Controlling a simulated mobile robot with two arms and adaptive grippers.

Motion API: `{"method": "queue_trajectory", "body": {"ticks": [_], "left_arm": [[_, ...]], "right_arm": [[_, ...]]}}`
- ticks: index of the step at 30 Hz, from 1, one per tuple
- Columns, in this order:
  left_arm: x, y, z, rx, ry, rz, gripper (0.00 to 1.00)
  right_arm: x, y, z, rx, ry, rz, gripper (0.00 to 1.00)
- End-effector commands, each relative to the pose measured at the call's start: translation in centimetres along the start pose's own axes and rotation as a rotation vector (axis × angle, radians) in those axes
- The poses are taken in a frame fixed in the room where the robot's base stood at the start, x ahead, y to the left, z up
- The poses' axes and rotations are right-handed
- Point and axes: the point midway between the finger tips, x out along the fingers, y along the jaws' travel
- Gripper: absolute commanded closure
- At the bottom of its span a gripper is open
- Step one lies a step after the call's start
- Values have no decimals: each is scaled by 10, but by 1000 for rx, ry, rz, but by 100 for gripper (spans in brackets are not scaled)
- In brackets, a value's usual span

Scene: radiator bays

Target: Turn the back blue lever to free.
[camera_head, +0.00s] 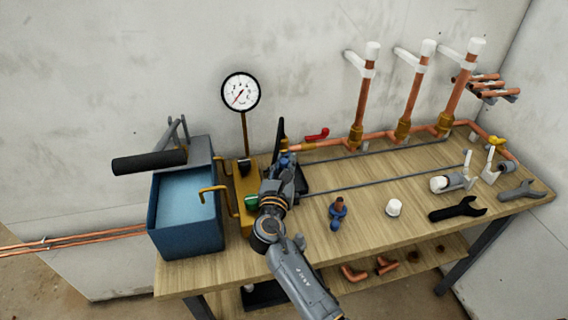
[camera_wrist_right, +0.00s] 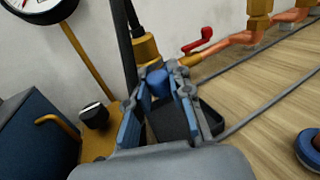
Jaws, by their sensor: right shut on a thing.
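My right gripper (camera_head: 285,166) reaches over the bench to the yellow pump block. It also shows in the right wrist view (camera_wrist_right: 158,92), with its two fingers closed on both sides of the back blue lever (camera_wrist_right: 157,83). Only the blue top of this lever shows between the fingertips. The rest of it is hidden by the fingers, so I cannot tell its angle. The yellow block (camera_head: 244,226) also carries a green part and a black knob (camera_head: 244,167). My left gripper is not in view.
A blue water tank (camera_head: 186,215) with a black-handled pump bar (camera_head: 149,162) stands left. A pressure gauge (camera_head: 241,92) rises behind. A red lever (camera_head: 317,134) sits on the copper pipe.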

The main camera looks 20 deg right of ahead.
Motion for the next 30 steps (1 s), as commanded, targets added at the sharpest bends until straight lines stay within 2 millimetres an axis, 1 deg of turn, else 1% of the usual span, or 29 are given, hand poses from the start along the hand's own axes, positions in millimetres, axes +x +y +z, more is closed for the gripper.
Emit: {"method": "queue_trajectory", "body": {"ticks": [1, 2, 3, 4, 10, 13, 16, 20, 27, 30], "left_arm": [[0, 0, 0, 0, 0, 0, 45], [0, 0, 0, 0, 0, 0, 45], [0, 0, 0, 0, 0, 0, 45], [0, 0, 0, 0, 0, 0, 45], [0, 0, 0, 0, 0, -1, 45], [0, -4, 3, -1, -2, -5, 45], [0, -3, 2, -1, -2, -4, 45], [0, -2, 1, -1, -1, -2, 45], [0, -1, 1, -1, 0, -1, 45], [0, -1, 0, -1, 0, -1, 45]], "right_arm": [[0, -2, -4, -2, 7, -4, 74], [0, -2, -4, -2, 7, -4, 68], [0, -2, -4, -2, 6, -4, 59], [0, -2, -3, -2, 6, -3, 56], [0, -1, -2, -1, 3, -1, 56], [-1, 0, -2, -1, 2, 0, 56], [-9, 0, -2, -1, 3, 0, 56], [-30, 0, -2, 1, 4, 1, 56], [-82, -1, -3, -2, 6, -1, 56], [-99, -1, -3, -1, 6, -1, 56]]}}
